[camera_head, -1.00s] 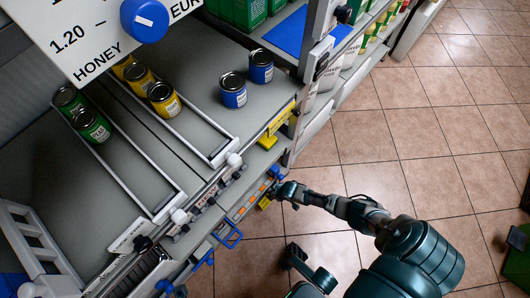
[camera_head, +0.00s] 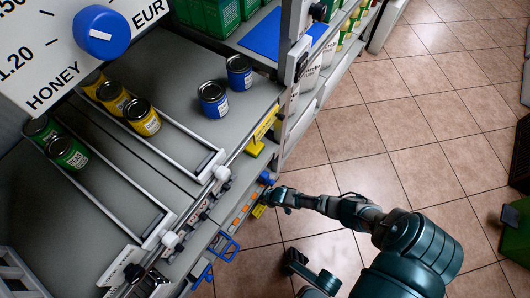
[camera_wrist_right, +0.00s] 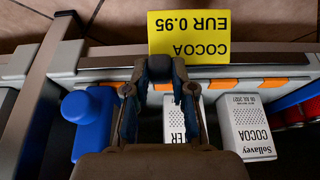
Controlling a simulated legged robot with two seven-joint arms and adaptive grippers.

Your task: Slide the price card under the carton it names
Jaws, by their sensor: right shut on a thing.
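The yellow price card (camera_wrist_right: 202,37) reads "COCOA EUR 0.95", upside down in the right wrist view. My right gripper (camera_wrist_right: 160,75) is shut on the card's lower left edge, above a pale rail with orange strips. The white carton (camera_wrist_right: 247,130) marked "COCOA" stands right of the gripper, apart from the card. Another white carton (camera_wrist_right: 177,122) is partly hidden behind the fingers, its label ending in "ER". In the head view my right gripper (camera_head: 272,197) is at the lower shelf front, with the card (camera_head: 259,211) a small yellow patch.
A blue knobbed object (camera_wrist_right: 90,118) stands left of the gripper. Red and blue items (camera_wrist_right: 297,108) lie at the right edge. The upper shelf (camera_head: 185,75) holds blue, yellow and green cans. A yellow stand (camera_head: 260,135) is on its edge.

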